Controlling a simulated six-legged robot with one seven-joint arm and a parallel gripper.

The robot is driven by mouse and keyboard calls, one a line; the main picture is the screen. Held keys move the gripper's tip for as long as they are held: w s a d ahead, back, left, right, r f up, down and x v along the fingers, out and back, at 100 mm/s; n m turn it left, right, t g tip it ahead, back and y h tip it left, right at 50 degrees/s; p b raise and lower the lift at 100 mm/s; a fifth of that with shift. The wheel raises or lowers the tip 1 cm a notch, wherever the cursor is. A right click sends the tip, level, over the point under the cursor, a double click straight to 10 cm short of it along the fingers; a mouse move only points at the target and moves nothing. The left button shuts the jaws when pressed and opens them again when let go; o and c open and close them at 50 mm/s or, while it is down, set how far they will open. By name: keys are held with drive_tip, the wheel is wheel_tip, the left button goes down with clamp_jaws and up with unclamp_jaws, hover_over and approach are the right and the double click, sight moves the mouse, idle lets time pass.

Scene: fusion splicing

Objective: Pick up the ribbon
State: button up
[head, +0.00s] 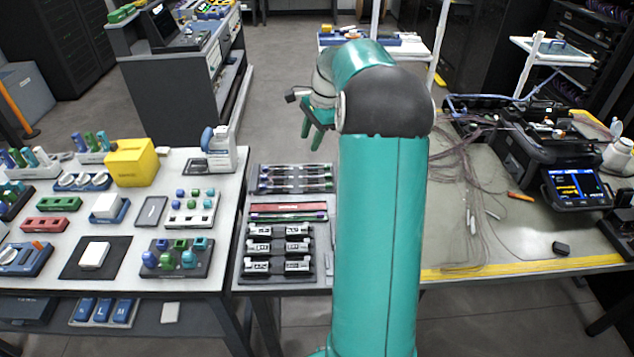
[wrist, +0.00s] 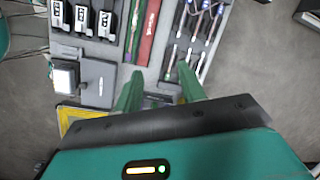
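My gripper (wrist: 160,70) is open above the table edge, its two green fingers apart with nothing visible between them. It also shows in the head view (head: 311,140), raised above the back of the narrow table. A long red strip (wrist: 147,30) with pale lettering lies ahead of the fingers, also seen in the head view (head: 288,208). A thin green and purple strip (wrist: 133,28) lies beside it. A rack of thin cable-like pieces (head: 295,178) lies behind the red strip. I cannot tell for certain which of these is the ribbon.
Several black-and-white holders (head: 278,246) fill the front of the narrow table. The left table (head: 215,272) carries a yellow box (head: 131,162) and many small fixtures. The right bench has loose brown fibres (head: 462,165) and a dark machine with a lit screen (head: 577,186).

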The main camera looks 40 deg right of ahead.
drive_tip(key=s+d+f+m+y, duration=0.25)
drive_tip(key=d+f+m, duration=0.25)
drive_tip(key=d+f, duration=0.6)
approach(329, 183)
drive_tip(key=shift+s+a+f+t+h, duration=0.2)
drive_tip(key=shift+a+f+t+h, duration=0.25)
drive_tip(key=shift+a+f, duration=0.55)
drive_tip(key=x, duration=0.5)
drive_tip(key=shift+w+f, duration=0.2)
drive_tip(key=shift+f, duration=0.2)
drive_tip(key=c, duration=0.9)
